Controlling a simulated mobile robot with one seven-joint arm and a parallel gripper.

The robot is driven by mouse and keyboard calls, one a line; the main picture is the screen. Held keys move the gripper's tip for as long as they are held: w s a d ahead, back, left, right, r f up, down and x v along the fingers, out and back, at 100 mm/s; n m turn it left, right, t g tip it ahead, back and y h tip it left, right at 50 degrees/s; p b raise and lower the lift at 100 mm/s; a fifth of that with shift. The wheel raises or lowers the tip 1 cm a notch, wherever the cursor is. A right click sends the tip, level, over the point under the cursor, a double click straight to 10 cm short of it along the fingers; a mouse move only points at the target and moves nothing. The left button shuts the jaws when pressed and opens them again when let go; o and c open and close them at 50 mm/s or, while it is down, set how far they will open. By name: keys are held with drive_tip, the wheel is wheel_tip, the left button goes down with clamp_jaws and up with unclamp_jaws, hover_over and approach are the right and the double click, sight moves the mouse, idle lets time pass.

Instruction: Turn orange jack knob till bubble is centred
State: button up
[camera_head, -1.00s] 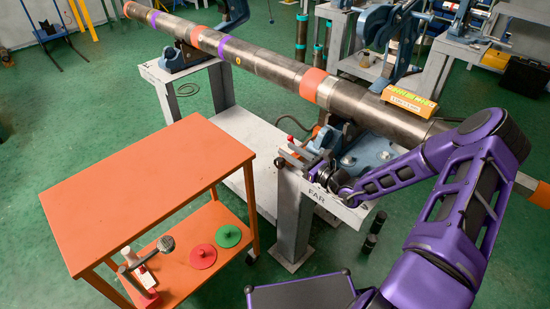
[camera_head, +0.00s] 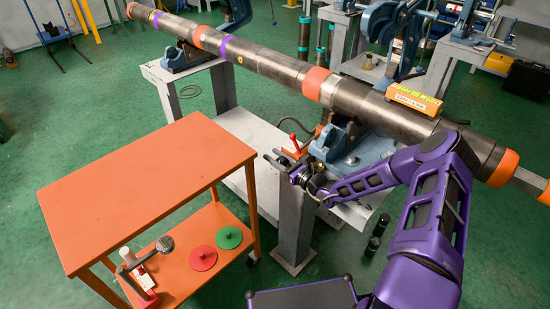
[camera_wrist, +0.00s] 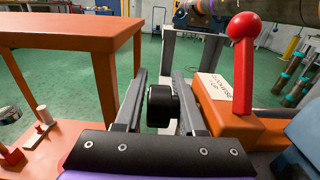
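The orange jack (camera_wrist: 228,122) fills the right of the wrist view, with a white label whose print seems to include "clockwise up". A black round knob (camera_wrist: 162,107) is at its left side. My gripper (camera_wrist: 159,74) is open, with one finger on each side of the knob; whether the right finger touches it I cannot tell. In the head view my gripper (camera_head: 272,158) is beside the orange jack (camera_head: 292,154), under the pipe. The yellow-green level (camera_head: 412,96) lies on top of the pipe (camera_head: 262,62); its bubble is too small to read.
A red ball-ended lever (camera_wrist: 243,65) rises from the jack, close to the right finger. It also shows in the head view (camera_head: 296,144). A blue vise (camera_head: 352,155) stands to the right. An orange cart (camera_head: 150,180) stands to the left, with floor between.

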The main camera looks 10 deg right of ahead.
clamp_jaws()
drive_tip(key=shift+r+g+p, duration=0.15)
drive_tip(key=shift+g+p, duration=0.15)
drive_tip(key=shift+p, duration=0.55)
drive_tip(key=f+g+h+p, duration=0.1)
drive_tip(key=g+h+p, duration=0.1)
drive_tip(key=g, duration=0.1)
drive_tip(key=f+g+h+p, duration=0.1)
drive_tip(key=g+h+p, duration=0.1)
drive_tip(key=g+p, duration=0.1)
drive_tip(key=s+d+f+g+h+p, duration=0.1)
drive_tip(key=g+h+p, duration=0.2)
drive_tip(key=shift+f, duration=0.1)
drive_tip(key=shift+s+g, duration=0.1)
drive_tip(key=shift+g, duration=0.2)
idle(0.7)
